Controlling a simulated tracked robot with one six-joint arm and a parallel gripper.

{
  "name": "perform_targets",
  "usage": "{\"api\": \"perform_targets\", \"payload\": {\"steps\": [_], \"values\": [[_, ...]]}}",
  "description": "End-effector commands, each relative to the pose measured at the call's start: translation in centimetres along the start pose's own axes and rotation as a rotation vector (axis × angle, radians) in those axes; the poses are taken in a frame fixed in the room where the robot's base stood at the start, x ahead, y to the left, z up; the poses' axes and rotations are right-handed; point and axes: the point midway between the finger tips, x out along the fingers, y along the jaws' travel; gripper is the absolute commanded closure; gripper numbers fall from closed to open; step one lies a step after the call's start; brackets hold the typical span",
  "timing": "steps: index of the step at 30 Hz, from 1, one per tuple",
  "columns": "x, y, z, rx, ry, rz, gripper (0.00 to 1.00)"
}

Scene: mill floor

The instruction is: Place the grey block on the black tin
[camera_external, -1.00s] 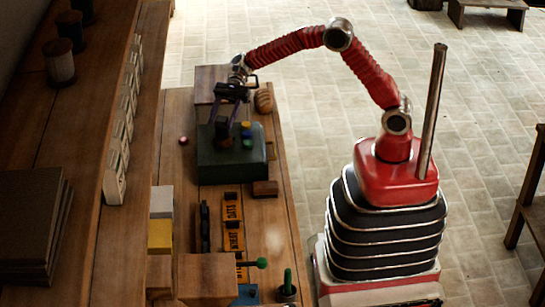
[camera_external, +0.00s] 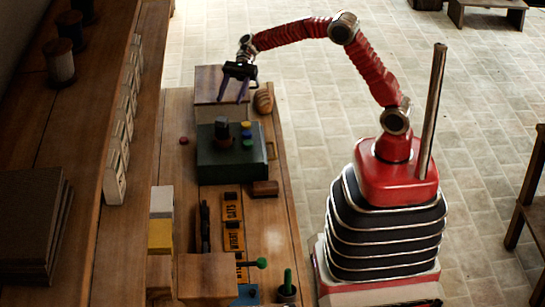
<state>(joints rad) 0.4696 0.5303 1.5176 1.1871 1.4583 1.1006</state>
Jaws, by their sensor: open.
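On top of a dark green box (camera_external: 232,168), a small grey block (camera_external: 221,122) appears to rest on a dark, squat piece that looks like the black tin (camera_external: 223,140). The two are small and dark, so the exact contact between them is hard to tell. The stack looks upright. My gripper (camera_external: 232,97) is open and empty, above and slightly behind the stack in the picture, with its purple fingers pointing down and clear of the block.
Blue, yellow and green knobs (camera_external: 246,135) sit beside the stack on the box. A wooden box (camera_external: 208,85) and a bread loaf (camera_external: 264,101) lie beyond it. A small red ball (camera_external: 184,140) lies left. Lettered plates (camera_external: 233,222) lie in front.

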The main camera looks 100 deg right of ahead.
Motion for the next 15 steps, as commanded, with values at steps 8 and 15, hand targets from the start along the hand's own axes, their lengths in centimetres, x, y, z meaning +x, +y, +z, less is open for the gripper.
{"api": "perform_targets", "payload": {"steps": [8,15], "values": [[-1.8,0.0,0.0,0.0,0.0,0.0,0.51],[-1.7,0.0,0.0,0.0,0.0,0.0,0.51]]}}
